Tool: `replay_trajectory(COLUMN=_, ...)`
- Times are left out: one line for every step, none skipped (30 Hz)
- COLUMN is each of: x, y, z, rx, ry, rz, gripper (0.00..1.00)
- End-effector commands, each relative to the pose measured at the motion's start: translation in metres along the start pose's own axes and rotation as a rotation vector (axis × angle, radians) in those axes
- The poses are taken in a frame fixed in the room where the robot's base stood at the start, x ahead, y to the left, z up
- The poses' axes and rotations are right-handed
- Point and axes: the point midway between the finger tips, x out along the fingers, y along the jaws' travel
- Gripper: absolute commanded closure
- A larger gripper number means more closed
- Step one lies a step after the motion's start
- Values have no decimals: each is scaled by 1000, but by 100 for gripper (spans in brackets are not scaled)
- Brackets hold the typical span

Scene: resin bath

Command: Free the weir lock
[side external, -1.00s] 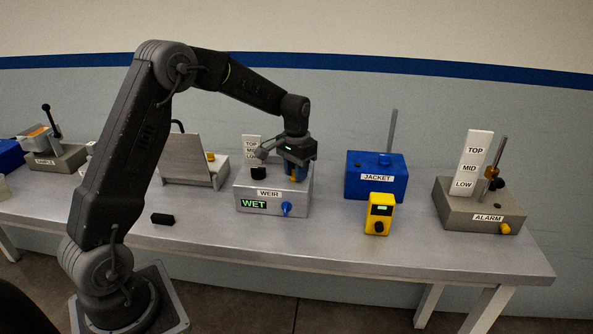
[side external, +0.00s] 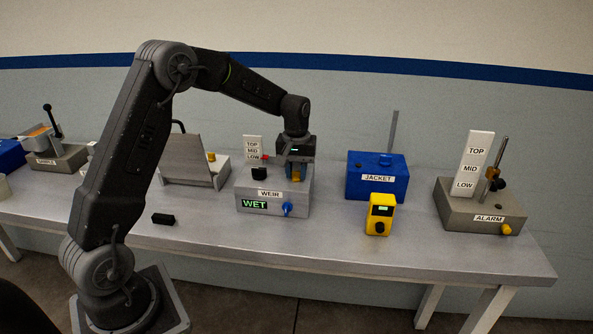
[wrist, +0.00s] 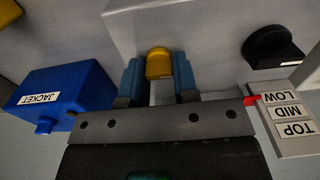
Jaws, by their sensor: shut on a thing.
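The grey weir box (side external: 262,207) stands mid-bench with a "WEIR" label, a green "WET" display and a blue knob (side external: 287,209) on its front. A yellow rounded knob, likely the weir lock, stands on its top and shows in the wrist view (wrist: 159,63). My gripper (side external: 295,174) points down over the right part of the box. In the wrist view its blue fingers (wrist: 158,72) are shut on the yellow knob, one on each side. The knob's lower part is hard to see.
A black knob (side external: 259,173) and a TOP/MID/LOW plate (side external: 252,143) are left of my gripper, with a red pointer (side external: 265,157) by LOW. The blue JACKET box (side external: 377,190), a yellow meter (side external: 379,226) and the ALARM box (side external: 450,215) stand to the right.

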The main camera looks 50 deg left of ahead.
Motion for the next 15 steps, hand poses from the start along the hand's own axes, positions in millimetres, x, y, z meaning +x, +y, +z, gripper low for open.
replay_trajectory(x=-1, y=0, z=0, rx=-6, ry=0, rz=1, gripper=96)
replay_trajectory(x=-1, y=0, z=0, rx=-9, ry=0, rz=1, gripper=96)
replay_trajectory(x=-1, y=0, z=0, rx=-11, ry=0, rz=1, gripper=96)
replay_trajectory(x=-1, y=0, z=0, rx=-12, ry=0, rz=1, gripper=96)
replay_trajectory(x=-1, y=0, z=0, rx=-13, ry=0, rz=1, gripper=96)
replay_trajectory(x=-1, y=0, z=0, rx=-14, ry=0, rz=1, gripper=96)
replay_trajectory(x=-1, y=0, z=0, rx=-14, ry=0, rz=1, gripper=96)
replay_trajectory(x=-1, y=0, z=0, rx=-14, ry=0, rz=1, gripper=96)
replay_trajectory(x=-1, y=0, z=0, rx=-14, ry=0, rz=1, gripper=96)
replay_trajectory(x=-1, y=0, z=0, rx=-14, ry=1, rz=1, gripper=96)
replay_trajectory(x=-1, y=0, z=0, rx=-14, ry=1, rz=1, gripper=96)
replay_trajectory(x=-1, y=0, z=0, rx=-14, ry=1, rz=1, gripper=96)
replay_trajectory(x=-1, y=0, z=0, rx=-14, ry=1, rz=1, gripper=96)
replay_trajectory(x=-1, y=0, z=0, rx=-14, ry=1, rz=1, gripper=96)
replay_trajectory(x=-1, y=0, z=0, rx=-14, ry=1, rz=1, gripper=69)
